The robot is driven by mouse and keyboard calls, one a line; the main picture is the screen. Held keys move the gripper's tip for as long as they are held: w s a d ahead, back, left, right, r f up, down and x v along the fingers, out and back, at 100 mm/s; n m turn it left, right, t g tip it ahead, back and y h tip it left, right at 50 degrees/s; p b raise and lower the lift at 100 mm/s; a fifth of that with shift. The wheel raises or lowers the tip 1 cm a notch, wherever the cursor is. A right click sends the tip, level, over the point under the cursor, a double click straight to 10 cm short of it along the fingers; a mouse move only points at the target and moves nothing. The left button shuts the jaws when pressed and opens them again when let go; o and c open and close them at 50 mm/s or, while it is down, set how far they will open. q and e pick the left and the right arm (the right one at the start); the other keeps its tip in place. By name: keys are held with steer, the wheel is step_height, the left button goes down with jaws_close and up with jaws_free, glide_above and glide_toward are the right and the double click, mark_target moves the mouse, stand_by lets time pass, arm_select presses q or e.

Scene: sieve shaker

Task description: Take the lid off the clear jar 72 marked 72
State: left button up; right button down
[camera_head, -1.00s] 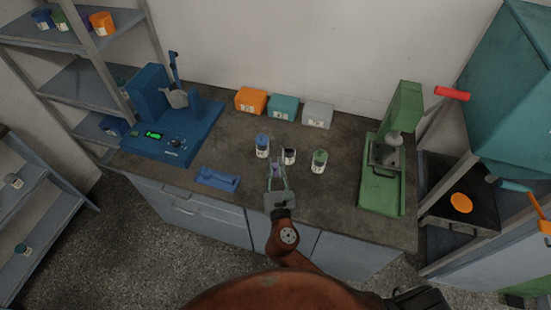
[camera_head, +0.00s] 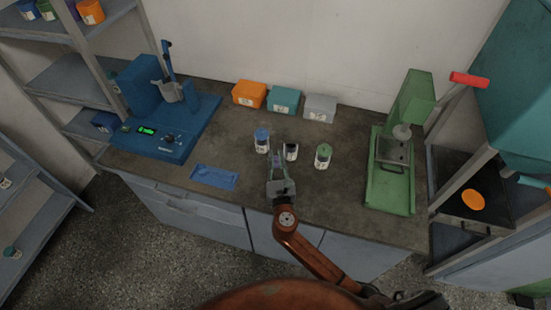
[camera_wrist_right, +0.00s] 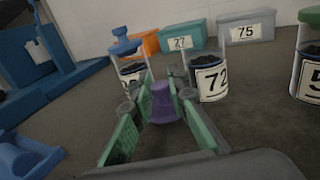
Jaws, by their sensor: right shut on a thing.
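The clear jar 72 (camera_wrist_right: 208,78) stands upright on the worktop with its label facing my wrist camera. Dark contents show inside, and its top shows no lid. In the head view it is the middle jar (camera_head: 291,152) of three. My right gripper (camera_head: 277,164) is just in front and to the left of it. Its green-padded fingers are shut on a small purple lid (camera_wrist_right: 163,104), held apart from the jar. My left gripper is not in view.
A blue-lidded jar (camera_head: 262,141) stands to the left and a green-lidded jar (camera_head: 323,156) to the right. Orange (camera_head: 249,94), teal (camera_head: 284,100) and grey (camera_head: 320,107) boxes line the wall. A blue machine (camera_head: 175,128) and a green press (camera_head: 390,190) flank the worktop.

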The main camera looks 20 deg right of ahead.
steer(key=shift+r, duration=0.15)
steer(key=shift+s+f, duration=0.15)
steer(key=shift+f, duration=0.55)
steer(key=c, duration=1.9)
jaws_free()
steer(key=shift+a+f, duration=0.1)
steer(key=shift+f, duration=0.2)
steer(key=shift+r, duration=0.2)
steer(key=s, duration=0.4)
steer(key=s+a+r+p, duration=0.1)
steer(key=s, duration=0.2)
steer(key=s+a, duration=0.1)
steer(key=s, duration=0.3)
steer(key=shift+s+a+r+p, duration=0.1)
steer(key=shift+s+r+p, duration=0.2)
steer(key=shift+r+p, duration=0.05)
